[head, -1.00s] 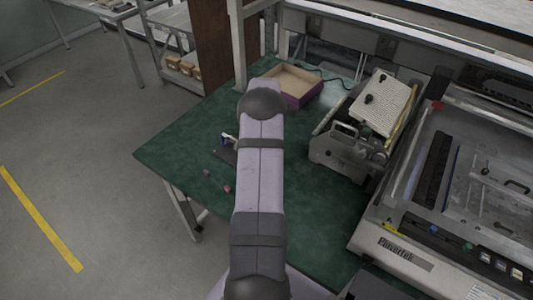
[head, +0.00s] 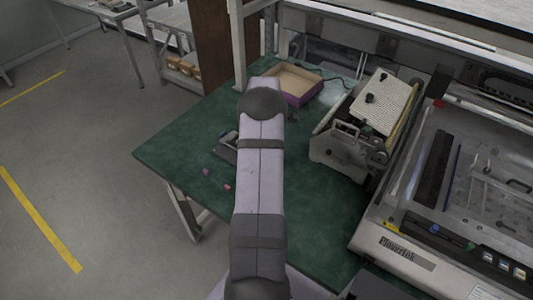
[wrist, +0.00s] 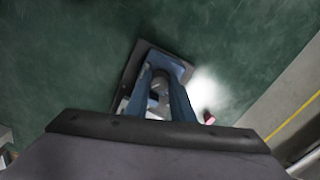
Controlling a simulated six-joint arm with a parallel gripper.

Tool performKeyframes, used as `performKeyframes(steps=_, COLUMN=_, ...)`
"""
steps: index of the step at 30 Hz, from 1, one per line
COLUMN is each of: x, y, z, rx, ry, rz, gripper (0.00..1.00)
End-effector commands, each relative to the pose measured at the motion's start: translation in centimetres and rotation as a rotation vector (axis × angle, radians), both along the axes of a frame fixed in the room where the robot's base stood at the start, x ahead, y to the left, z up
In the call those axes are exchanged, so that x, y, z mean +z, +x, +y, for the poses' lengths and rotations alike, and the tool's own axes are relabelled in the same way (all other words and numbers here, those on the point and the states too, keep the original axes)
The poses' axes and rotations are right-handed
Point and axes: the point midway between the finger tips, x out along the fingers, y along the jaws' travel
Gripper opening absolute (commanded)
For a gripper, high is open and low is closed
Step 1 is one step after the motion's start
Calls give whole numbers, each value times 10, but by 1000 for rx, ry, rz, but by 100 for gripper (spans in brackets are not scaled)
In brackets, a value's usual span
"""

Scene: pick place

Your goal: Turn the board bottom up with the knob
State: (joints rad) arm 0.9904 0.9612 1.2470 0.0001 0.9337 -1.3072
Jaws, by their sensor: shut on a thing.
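The board (head: 226,140) is a small dark grey piece, just left of my arm over the green table in the head view, and my arm hides part of it. In the wrist view the board (wrist: 138,62) shows as a dark-edged slab around and beyond my fingers. My gripper (wrist: 160,76) has blue fingers and is shut on the board's knob, which the fingers mostly hide. I cannot tell how far the board is tilted or whether it touches the table.
Two small pieces, one purplish (head: 206,171) and one pink (head: 227,186), lie near the green table's left edge. A purple-sided open box (head: 300,94) stands at the back. Machines (head: 365,125) fill the right side. The table's left part is largely clear.

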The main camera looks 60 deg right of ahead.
Motion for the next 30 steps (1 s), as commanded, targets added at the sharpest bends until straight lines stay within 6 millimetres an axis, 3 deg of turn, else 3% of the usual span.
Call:
performKeyframes(steps=20, x=1, y=0, z=0, rx=-90, ry=-2, rz=-1, gripper=0)
performKeyframes(steps=21, x=1, y=0, z=0, rx=-90, ry=-2, rz=-1, gripper=28)
performKeyframes(steps=23, x=1, y=0, z=0, rx=-90, ry=-2, rz=-1, gripper=40)
performKeyframes(steps=30, x=0, y=0, z=0, rx=-89, ry=-1, rz=0, gripper=40)
